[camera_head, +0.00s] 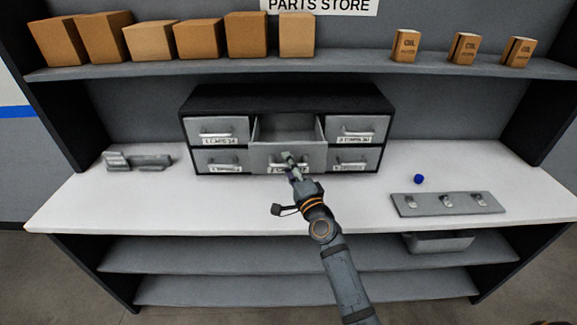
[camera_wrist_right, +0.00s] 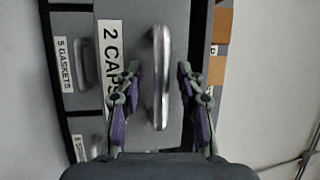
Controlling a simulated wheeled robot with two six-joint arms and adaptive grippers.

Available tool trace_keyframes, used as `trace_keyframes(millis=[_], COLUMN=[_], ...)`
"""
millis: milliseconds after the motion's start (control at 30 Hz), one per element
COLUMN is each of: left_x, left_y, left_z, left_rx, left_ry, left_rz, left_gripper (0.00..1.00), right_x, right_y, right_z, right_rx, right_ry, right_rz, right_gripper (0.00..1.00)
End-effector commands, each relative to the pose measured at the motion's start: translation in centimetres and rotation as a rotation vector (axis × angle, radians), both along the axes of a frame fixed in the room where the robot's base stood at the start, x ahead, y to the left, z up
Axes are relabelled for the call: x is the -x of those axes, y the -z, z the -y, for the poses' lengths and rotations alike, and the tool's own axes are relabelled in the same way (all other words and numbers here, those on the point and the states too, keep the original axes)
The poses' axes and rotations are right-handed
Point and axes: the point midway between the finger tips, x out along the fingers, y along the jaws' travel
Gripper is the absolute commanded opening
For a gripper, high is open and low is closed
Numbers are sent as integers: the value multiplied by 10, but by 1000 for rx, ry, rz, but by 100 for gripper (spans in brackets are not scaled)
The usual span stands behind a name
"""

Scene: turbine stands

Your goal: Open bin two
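Bin two is the top middle drawer (camera_head: 262,153) of a dark cabinet (camera_head: 290,97). It is pulled out, and its grey inside shows above the front. Its front, labelled "2 CAPS", fills much of the right wrist view (camera_wrist_right: 128,25), with a silver bar handle (camera_wrist_right: 161,75). My right gripper (camera_head: 290,160) is at this drawer's front in the head view. In the right wrist view its two fingers (camera_wrist_right: 158,82) stand apart on either side of the handle, with gaps showing, so it is open. My left gripper is in neither view.
Other drawers, such as the top left (camera_head: 217,130) and top right one (camera_head: 352,129), look shut. A grey fixture (camera_head: 137,161) lies left on the white worktop (camera_head: 90,205). A blue ball (camera_head: 419,179) and a plate with hooks (camera_head: 447,204) lie right.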

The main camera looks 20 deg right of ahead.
Motion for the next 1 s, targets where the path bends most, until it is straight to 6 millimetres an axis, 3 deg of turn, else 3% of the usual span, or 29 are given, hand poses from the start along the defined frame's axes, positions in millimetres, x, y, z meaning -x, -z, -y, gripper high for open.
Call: trace_keyframes(millis=[267,500,633,1000], left_x=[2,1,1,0], left_y=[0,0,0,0], left_z=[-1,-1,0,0], left_rx=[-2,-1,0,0], left_ry=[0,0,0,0], left_rz=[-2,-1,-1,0], left_gripper=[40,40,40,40], right_x=[13,74,96,117], right_y=[3,15,18,22], right_z=[2,9,12,14], right_rx=[1,-1,-2,0], right_ry=[0,-1,0,0], right_rz=[-2,-5,-3,-1], right_gripper=[37,37,37,37])
